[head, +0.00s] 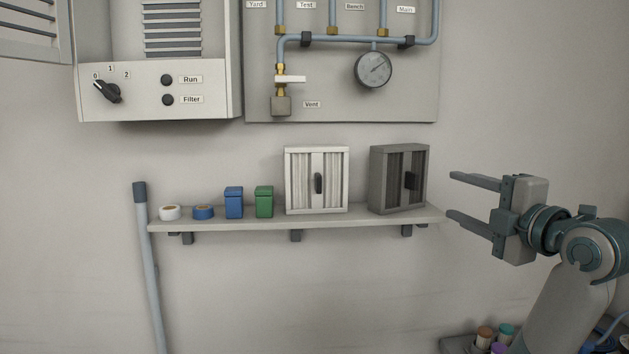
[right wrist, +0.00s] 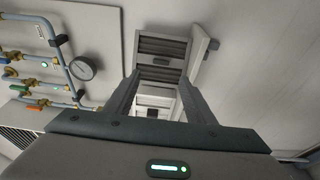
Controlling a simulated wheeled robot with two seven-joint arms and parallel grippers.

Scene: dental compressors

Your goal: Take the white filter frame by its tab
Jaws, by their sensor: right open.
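The white filter frame (head: 298,182) stands upright on the wall shelf (head: 300,220), with a dark tab (head: 318,184) at the middle of its front. A dark grey filter frame (head: 391,180) stands to its right, nearer my gripper, with its own dark tab (head: 411,181). My right gripper (head: 452,195) is open and empty, just right of the grey frame and apart from it. In the right wrist view the grey frame (right wrist: 163,47) lies beyond the fingers (right wrist: 160,85), and part of the white frame (right wrist: 153,103) shows between them. My left gripper is not in view.
A pipe panel with a gauge (head: 373,69) and a control cabinet (head: 160,90) hang above. A grey pole (head: 149,270) stands at the shelf's left end.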

